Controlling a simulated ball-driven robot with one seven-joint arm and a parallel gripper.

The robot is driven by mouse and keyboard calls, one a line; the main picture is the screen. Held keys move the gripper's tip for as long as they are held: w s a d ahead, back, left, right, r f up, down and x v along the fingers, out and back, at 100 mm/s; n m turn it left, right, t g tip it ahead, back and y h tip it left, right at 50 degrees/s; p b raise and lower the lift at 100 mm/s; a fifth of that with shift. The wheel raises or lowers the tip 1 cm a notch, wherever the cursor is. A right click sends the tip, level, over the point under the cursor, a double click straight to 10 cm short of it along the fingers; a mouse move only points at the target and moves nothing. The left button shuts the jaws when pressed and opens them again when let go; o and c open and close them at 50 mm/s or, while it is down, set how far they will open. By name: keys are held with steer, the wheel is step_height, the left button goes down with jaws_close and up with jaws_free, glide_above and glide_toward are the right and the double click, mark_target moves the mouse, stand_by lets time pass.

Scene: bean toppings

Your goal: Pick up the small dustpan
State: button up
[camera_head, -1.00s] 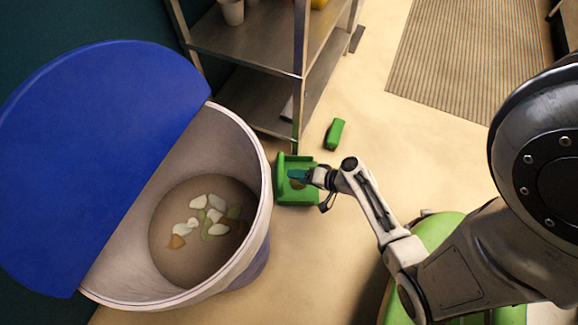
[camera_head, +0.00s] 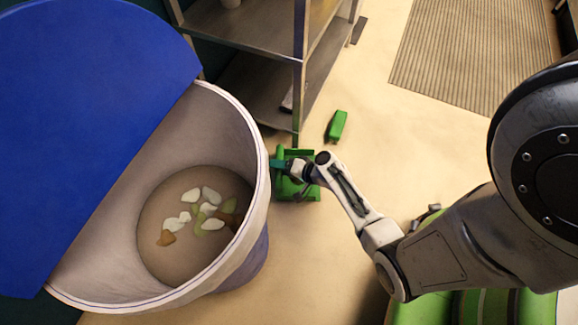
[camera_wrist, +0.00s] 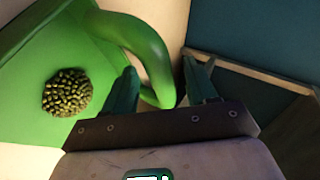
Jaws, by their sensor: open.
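The small green dustpan (camera_head: 298,190) lies on the floor just right of the bin, partly hidden by my arm in the head view. In the wrist view the dustpan (camera_wrist: 25,85) fills the left side, with a round clump of dark green beans (camera_wrist: 67,93) on its pan. Its curved green handle (camera_wrist: 150,50) arches down toward the space between my fingers. My gripper (camera_wrist: 165,92) is open, its two teal fingertips apart on either side of the handle's lower end. In the head view my gripper (camera_head: 282,166) is over the dustpan. Whether the fingers touch the handle is unclear.
A large white bin (camera_head: 200,279) with a blue lid (camera_head: 90,110) stands close left, holding several food scraps. A metal shelf (camera_head: 250,30) rises behind. A green object (camera_head: 337,126) lies on the floor beyond. Open floor and a striped mat (camera_head: 470,50) are right.

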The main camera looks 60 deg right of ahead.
steer(key=shift+x, duration=0.85)
steer(key=shift+r, duration=0.1)
jaws_close()
